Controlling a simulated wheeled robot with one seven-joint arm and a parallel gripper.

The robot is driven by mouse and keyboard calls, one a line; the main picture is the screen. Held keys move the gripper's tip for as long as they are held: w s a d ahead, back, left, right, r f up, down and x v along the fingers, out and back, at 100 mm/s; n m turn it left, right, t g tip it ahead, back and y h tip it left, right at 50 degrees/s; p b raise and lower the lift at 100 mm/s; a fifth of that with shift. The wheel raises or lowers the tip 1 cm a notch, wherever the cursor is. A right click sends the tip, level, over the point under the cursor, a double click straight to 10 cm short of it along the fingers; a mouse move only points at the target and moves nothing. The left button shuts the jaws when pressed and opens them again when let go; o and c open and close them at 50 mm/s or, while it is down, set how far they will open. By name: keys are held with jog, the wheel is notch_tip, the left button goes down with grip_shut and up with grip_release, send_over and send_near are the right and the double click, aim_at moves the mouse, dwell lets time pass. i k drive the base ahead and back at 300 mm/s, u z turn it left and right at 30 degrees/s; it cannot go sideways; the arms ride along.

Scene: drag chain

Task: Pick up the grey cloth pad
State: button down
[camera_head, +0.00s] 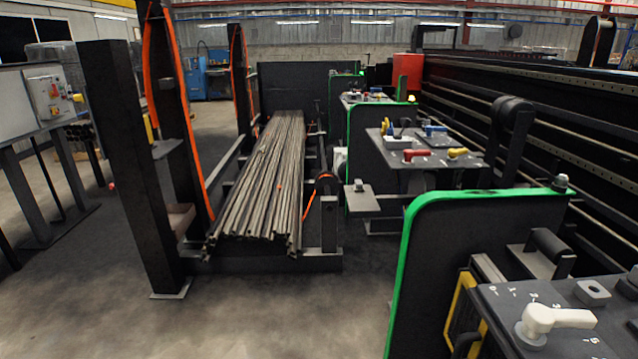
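I cannot pick out a grey cloth pad with certainty in the head view. A small grey block with a dark round mark (593,292) lies on the dark grey machine top at the lower right, but its material is unclear. A white lever handle (548,321) is in front of it, to its left. A dull brownish block (180,218) sits low between the dark posts at the left; I cannot tell what it is. My gripper is not in view.
A bundle of long metal bars (262,180) lies on a rack at centre left. A green-edged dark panel (470,245) stands at the right before the machine top. A thick dark post (125,165) stands at the left. The floor (270,310) in front is clear.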

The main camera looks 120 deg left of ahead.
aim_at(358, 186)
jog(key=u, duration=3.5)
jog(key=k, duration=0.8)
jog(key=i, duration=0.8)
jog(key=z, duration=0.05)
